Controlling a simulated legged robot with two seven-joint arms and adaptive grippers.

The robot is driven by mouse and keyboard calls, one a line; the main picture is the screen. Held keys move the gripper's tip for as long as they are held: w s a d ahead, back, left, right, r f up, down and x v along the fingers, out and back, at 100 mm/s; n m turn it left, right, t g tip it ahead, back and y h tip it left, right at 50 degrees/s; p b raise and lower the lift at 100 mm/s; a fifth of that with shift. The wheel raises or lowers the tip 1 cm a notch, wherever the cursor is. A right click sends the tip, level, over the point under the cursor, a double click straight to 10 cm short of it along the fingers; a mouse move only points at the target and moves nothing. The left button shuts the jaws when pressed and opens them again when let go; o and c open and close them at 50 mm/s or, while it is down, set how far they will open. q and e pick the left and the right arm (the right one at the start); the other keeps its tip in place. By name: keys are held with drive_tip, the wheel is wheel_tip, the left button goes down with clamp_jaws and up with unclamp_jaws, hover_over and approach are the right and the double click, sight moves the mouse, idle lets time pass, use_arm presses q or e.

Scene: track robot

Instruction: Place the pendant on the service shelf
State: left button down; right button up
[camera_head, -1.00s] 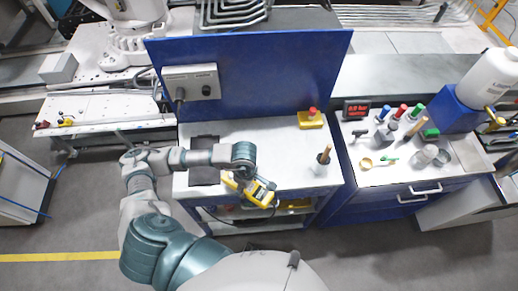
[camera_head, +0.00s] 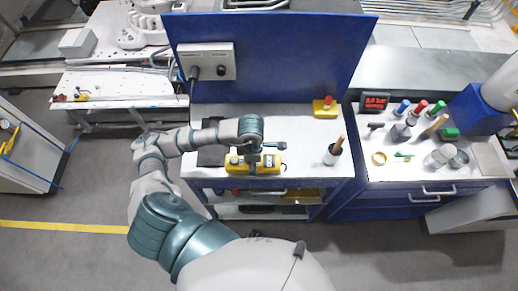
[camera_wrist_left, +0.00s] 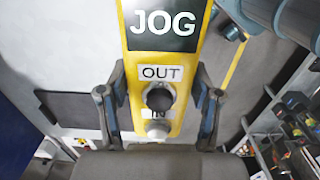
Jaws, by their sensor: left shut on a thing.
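The yellow pendant (camera_head: 238,168) is held at the front edge of the white bench top (camera_head: 290,118) in the head view, lying roughly level across the picture. In the left wrist view the pendant (camera_wrist_left: 140,65) shows a black JOG label, a dark OUT button and a pale IN button. My left gripper (camera_wrist_left: 158,108) is shut on it, one finger on each side. The gripper is mostly hidden by my wrist in the head view. Shelves (camera_head: 228,212) show below the bench top; which one is the service shelf is not marked. My right gripper is not in view.
A dark mat (camera_head: 211,155) lies left on the bench. A blue panel with a grey control box (camera_head: 207,61) stands behind. A yellow box with a red button (camera_head: 325,107) and a brush pot (camera_head: 333,155) stand right. Several small items fill the right cabinet top.

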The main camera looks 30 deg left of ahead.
use_arm(q)
drive_tip(key=w, duration=0.7)
drive_tip(key=shift+a+f+p, duration=0.1)
drive_tip(key=shift+a+p, duration=0.3)
drive_tip(key=shift+w+a+f, duration=0.15)
drive_tip(key=shift+a, duration=0.1)
drive_tip(key=shift+a+f, duration=0.2)
drive_tip(key=shift+f, duration=0.1)
drive_tip(key=f, duration=0.3)
drive_tip(key=shift+a+p, duration=0.3)
drive_tip(key=shift+d, duration=0.5)
drive_tip(key=shift+c, duration=1.1)
unclamp_jaws()
drive_tip(key=shift+d, duration=0.1)
drive_tip(key=shift+a, duration=0.35)
drive_tip(key=shift+a+r, duration=0.1)
drive_tip(key=shift+r, duration=0.2)
wheel_tip(320, 180, up, 11)
drive_tip(key=shift+r+b, duration=0.2)
drive_tip(key=shift+b, duration=0.25)
